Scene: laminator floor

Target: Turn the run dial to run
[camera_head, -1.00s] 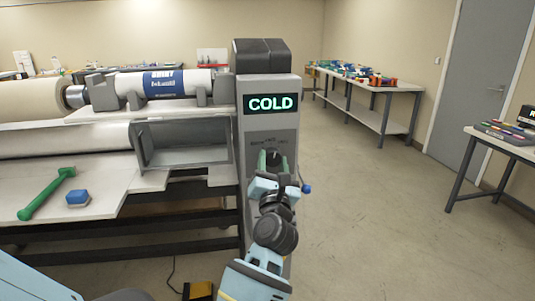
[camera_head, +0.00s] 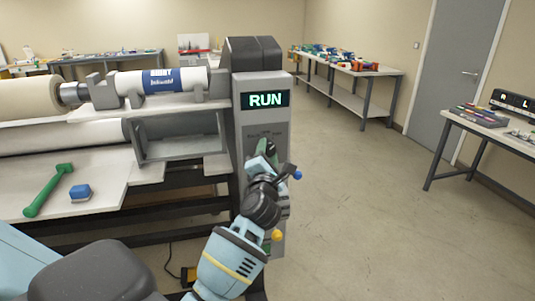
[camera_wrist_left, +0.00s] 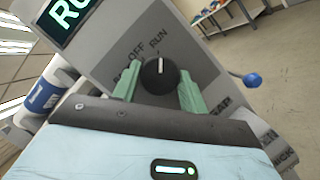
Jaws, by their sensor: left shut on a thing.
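The run dial (camera_wrist_left: 159,77) is a round black knob with a white pointer line on the grey front of the machine's end column (camera_head: 252,115). In the left wrist view its pointer is towards the RUN label, with OFF to the left. In the head view the gripper mostly hides the dial. My right gripper is not in view.
A blue-tipped lever (camera_head: 296,175) sticks out right of the gripper, and a yellow knob (camera_head: 277,235) sits lower. A green-handled tool (camera_head: 48,192) and a blue block (camera_head: 80,192) lie on the machine's left shelf. The floor to the right is open, before side tables (camera_head: 357,67).

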